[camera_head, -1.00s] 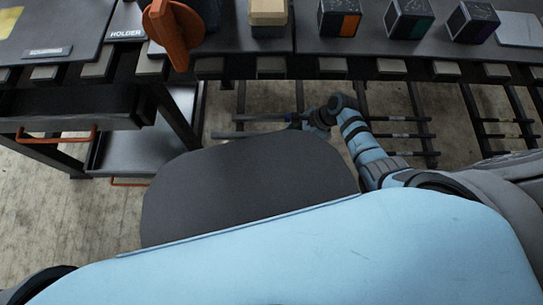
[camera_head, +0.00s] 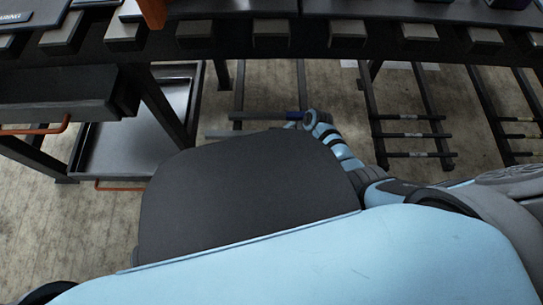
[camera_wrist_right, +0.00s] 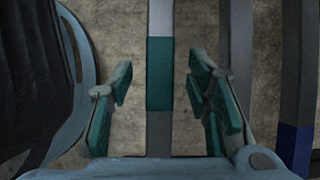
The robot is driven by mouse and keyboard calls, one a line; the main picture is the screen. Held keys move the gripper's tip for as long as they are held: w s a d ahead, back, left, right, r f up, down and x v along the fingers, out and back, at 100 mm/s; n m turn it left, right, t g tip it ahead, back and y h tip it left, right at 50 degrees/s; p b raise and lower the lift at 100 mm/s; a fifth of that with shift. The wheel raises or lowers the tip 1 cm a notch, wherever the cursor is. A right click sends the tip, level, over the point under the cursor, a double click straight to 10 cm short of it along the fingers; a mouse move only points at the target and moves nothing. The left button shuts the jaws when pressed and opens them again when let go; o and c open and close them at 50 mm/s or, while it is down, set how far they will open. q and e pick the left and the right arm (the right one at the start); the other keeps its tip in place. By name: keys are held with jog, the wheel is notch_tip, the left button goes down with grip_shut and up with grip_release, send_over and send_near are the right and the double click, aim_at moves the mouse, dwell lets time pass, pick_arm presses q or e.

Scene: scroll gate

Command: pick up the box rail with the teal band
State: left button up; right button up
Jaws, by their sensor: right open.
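In the right wrist view the box rail with the teal band (camera_wrist_right: 160,75) is a long grey bar running top to bottom through the middle. Its teal band lies between the two open fingers of my right gripper (camera_wrist_right: 161,100), with a gap on each side. The fingers do not touch it. In the head view my right gripper (camera_head: 297,120) is low, beside the rails under the bench, and partly hidden by my own body. I cannot make out the teal band there. My left gripper is not in view.
Several dark rails (camera_head: 415,135) lie further right under the bench edge (camera_head: 350,55). A grey tray shelf (camera_head: 135,130) stands at left.

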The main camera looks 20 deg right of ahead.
grip_shut()
jog(key=shift+r, duration=0.15)
dwell(0.4)
